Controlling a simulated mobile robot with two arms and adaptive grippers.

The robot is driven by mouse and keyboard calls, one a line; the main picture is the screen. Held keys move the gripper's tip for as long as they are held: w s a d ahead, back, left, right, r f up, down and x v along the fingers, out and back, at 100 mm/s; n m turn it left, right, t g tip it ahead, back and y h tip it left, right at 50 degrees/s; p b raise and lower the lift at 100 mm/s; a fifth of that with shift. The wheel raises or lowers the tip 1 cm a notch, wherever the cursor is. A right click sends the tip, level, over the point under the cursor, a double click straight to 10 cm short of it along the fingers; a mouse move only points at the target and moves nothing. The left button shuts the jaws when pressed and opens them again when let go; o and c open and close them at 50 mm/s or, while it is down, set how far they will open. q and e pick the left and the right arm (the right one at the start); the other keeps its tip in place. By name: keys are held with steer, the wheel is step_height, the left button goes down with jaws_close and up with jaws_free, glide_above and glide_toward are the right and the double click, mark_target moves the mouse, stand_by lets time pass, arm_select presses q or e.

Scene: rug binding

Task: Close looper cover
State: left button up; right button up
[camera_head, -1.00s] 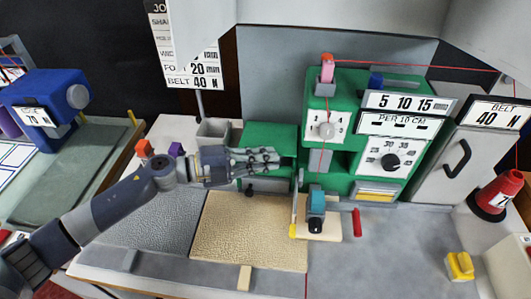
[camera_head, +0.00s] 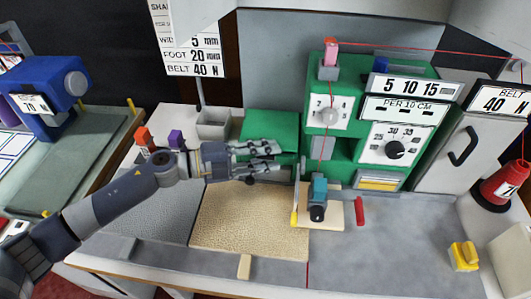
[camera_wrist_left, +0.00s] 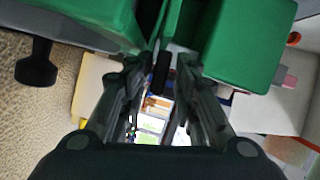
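The green sewing machine (camera_head: 348,75) stands behind the work table. Its low green left part (camera_head: 271,130) is behind my left gripper (camera_head: 280,159). The fingers of the left gripper point right at the machine's front, and a gap shows between them. In the left wrist view the left gripper (camera_wrist_left: 162,80) has its fingers apart, with a dark upright piece (camera_wrist_left: 162,72) at their tips between green blocks. I cannot tell whether they touch it. A black knob (camera_wrist_left: 37,70) shows at the left there. I cannot tell which part is the looper cover. My right gripper is out of view.
A tan rug piece (camera_head: 245,225) lies on the table below the left gripper. A teal and black clamp part (camera_head: 318,198) and a red handle (camera_head: 360,211) are to the right. A red thread cone (camera_head: 502,187) and yellow switch (camera_head: 464,256) are further right.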

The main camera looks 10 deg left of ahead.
arm_select(q)
steer(key=shift+w+a, duration=0.1)
steer(key=shift+a, duration=0.05)
steer(key=v, duration=0.7)
steer(key=shift+s+a, duration=0.25)
steer(key=shift+a, duration=0.1)
steer(key=shift+r, duration=0.1)
